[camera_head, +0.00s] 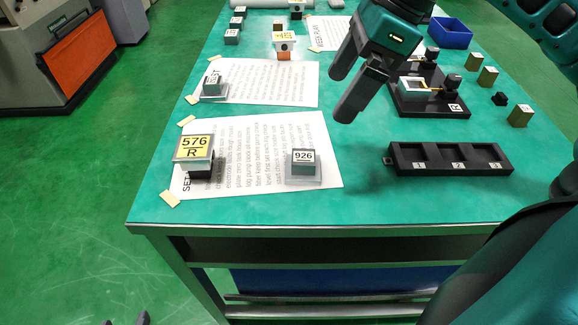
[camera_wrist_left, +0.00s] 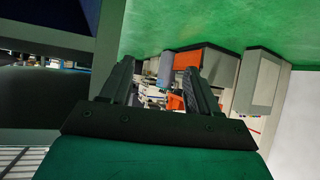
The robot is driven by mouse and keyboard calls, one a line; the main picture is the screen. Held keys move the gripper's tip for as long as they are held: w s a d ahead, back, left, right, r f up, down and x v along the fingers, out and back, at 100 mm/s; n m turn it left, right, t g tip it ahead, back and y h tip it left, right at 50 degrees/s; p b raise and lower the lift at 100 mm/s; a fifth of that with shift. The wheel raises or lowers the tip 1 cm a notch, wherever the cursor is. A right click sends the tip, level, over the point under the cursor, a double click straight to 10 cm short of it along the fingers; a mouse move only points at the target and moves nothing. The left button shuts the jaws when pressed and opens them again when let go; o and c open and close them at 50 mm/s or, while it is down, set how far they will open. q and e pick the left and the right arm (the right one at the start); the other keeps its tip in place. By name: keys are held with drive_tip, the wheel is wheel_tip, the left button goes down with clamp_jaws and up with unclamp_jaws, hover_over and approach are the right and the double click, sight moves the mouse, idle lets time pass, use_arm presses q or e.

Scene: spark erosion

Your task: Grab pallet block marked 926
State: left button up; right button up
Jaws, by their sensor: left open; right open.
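The pallet block marked 926 (camera_head: 303,163) is a small grey block on a light square plate, resting on the printed sheet nearest the front of the green table. My right gripper (camera_head: 352,97) hangs above the table, up and to the right of the block and apart from it, with its dark fingers spread and nothing between them.
A block with a yellow 576 R label (camera_head: 194,149) stands left of the 926 block. A black tray with square pockets (camera_head: 447,171) lies to the right. A black fixture (camera_head: 431,104), brass blocks (camera_head: 519,115) and a blue bin (camera_head: 450,33) stand farther back.

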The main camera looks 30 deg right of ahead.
sight(305, 156)
drive_tip(key=b+x, duration=0.1)
drive_tip(key=x, duration=0.2)
drive_tip(key=b+x, duration=0.1)
drive_tip(key=x, duration=0.2)
drive_tip(key=s+b+x, duration=0.1)
drive_tip(key=x, duration=0.2)
drive_tip(key=shift+d+f, duration=0.25)
drive_tip(key=shift+f, duration=0.3)
drive_tip(key=x, duration=0.2)
drive_tip(key=b+x, duration=0.1)
drive_tip(key=x, duration=0.2)
drive_tip(key=shift+w+a+f, duration=0.15)
drive_tip(key=shift+a, duration=0.2)
drive_tip(key=shift+w+f+b, duration=0.1)
drive_tip(key=shift+f+b, duration=0.1)
drive_tip(key=shift+b, duration=0.1)
drive_tip(key=shift+a, duration=0.1)
drive_tip(key=c, duration=1.1)
use_arm(q)
drive_tip(key=shift+s+d+f, duration=0.1)
drive_tip(key=shift+d+f, duration=0.1)
drive_tip(key=shift+f, duration=0.55)
drive_tip(key=shift+s+d+f, duration=0.1)
drive_tip(key=shift+d+f, duration=0.15)
drive_tip(key=shift+f, duration=0.45)
drive_tip(key=shift+s+d+f, duration=0.1)
drive_tip(key=shift+d+f, duration=0.1)
drive_tip(key=shift+f, duration=0.55)
use_arm(e)
drive_tip(key=c, duration=0.4)
